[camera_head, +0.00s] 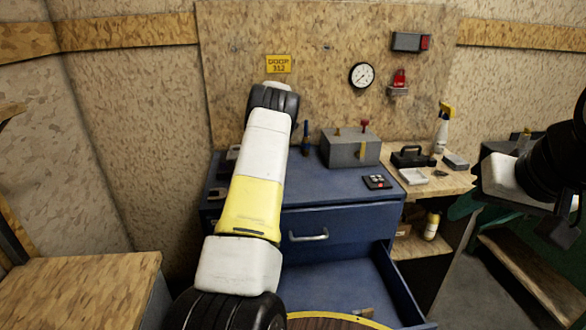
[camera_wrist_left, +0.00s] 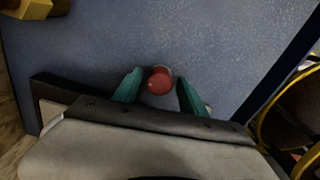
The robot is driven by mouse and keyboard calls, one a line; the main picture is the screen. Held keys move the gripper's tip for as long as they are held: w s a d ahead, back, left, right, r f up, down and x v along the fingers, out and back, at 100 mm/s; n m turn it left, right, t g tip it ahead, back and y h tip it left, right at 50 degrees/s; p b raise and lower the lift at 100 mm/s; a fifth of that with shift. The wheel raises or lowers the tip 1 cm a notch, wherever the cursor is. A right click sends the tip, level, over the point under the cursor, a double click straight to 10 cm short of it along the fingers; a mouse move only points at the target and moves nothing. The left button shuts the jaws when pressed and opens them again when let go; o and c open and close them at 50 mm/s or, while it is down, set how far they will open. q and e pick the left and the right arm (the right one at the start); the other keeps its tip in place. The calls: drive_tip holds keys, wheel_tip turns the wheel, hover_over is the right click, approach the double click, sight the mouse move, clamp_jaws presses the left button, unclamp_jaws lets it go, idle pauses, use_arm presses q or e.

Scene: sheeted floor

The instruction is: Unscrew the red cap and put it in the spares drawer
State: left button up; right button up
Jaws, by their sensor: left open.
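The red cap (camera_wrist_left: 160,80) is a small round red disc in the left wrist view, above or on a blue-grey surface (camera_wrist_left: 220,50). My left gripper (camera_wrist_left: 157,88) is open, with a teal finger on each side of the cap and a visible gap on both sides. In the head view my left arm hides this gripper. Whether the cap touches that surface I cannot tell. My right gripper (camera_head: 556,232) is at the right edge, dark and partly cut off.
The blue cabinet's top holds a grey box (camera_head: 350,150) with red and yellow fittings and a dark keypad (camera_head: 377,182). A closed upper drawer with a handle (camera_head: 308,236) sits above the open one. A wooden shelf unit (camera_head: 440,185) with a spray bottle (camera_head: 443,127) stands to the right.

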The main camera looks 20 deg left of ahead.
use_arm(q)
drive_tip(key=m, duration=1.9)
